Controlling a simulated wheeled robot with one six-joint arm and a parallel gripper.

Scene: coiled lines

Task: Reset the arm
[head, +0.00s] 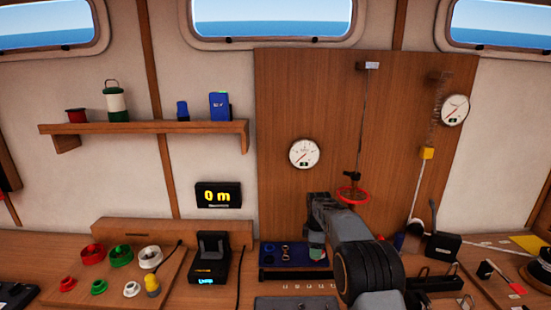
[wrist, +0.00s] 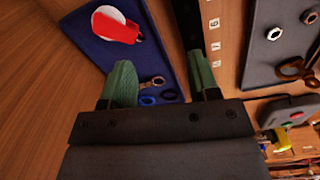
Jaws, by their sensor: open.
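My gripper (head: 316,254) hangs at the end of my bent arm, low over the bench near a blue mat (head: 272,261). In the wrist view its two green fingers (wrist: 162,80) are spread apart with nothing held between them. The blue mat (wrist: 92,38) lies below and to the left there. On it are a red and white item (wrist: 117,27), a metal shackle (wrist: 152,82) and small blue rings (wrist: 147,99). My arm hides part of the bench and back panel in the head view.
A wooden panel holds a gauge (head: 304,153) and a hanging line with a red ring (head: 353,194). A black device (head: 209,257) and colored rings (head: 121,255) stand left. A shelf (head: 150,127) is above.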

